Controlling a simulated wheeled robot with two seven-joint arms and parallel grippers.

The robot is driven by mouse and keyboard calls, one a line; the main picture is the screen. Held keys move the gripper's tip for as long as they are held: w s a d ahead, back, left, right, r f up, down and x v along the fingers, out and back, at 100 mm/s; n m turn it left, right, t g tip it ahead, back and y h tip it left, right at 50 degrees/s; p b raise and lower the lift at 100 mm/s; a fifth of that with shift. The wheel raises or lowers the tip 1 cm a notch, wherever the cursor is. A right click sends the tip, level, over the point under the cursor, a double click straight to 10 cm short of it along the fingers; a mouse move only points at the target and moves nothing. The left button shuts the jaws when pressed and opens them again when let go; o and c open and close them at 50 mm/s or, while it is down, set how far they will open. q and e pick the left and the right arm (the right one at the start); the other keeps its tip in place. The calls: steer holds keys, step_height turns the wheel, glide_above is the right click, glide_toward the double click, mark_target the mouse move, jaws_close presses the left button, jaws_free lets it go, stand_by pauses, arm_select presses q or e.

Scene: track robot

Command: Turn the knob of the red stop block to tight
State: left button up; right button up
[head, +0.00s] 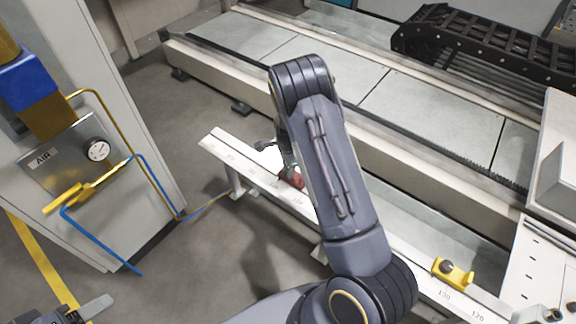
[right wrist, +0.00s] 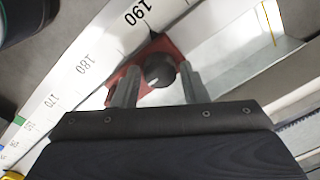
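The red stop block (right wrist: 171,45) sits on the white scale rail near the 190 mark in the right wrist view. Its round black knob (right wrist: 159,71) has a white pointer line on top. My right gripper (right wrist: 160,75) is open, its two grey fingers on either side of the knob; I cannot tell whether they touch it. In the head view the red block (head: 296,180) is partly hidden behind my right arm, with the right gripper (head: 284,158) at it. My left gripper (head: 88,312) is at the bottom left corner, away from the rail, only partly in view.
The white rail (head: 218,143) runs diagonally, with a yellow stop block (head: 453,272) farther along it at lower right. A long machine bed (head: 290,50) lies behind. A cabinet with an AIR gauge (head: 97,149) and yellow and blue pipes stands left. Grey floor is clear between.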

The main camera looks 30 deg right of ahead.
steer(key=shift+o, duration=1.2)
step_height(320, 180, up, 7)
steer(key=shift+s+f+p, duration=0.1)
steer(key=shift+s+p, duration=0.05)
steer(key=shift+p, duration=0.9)
steer(key=shift+r, duration=0.5)
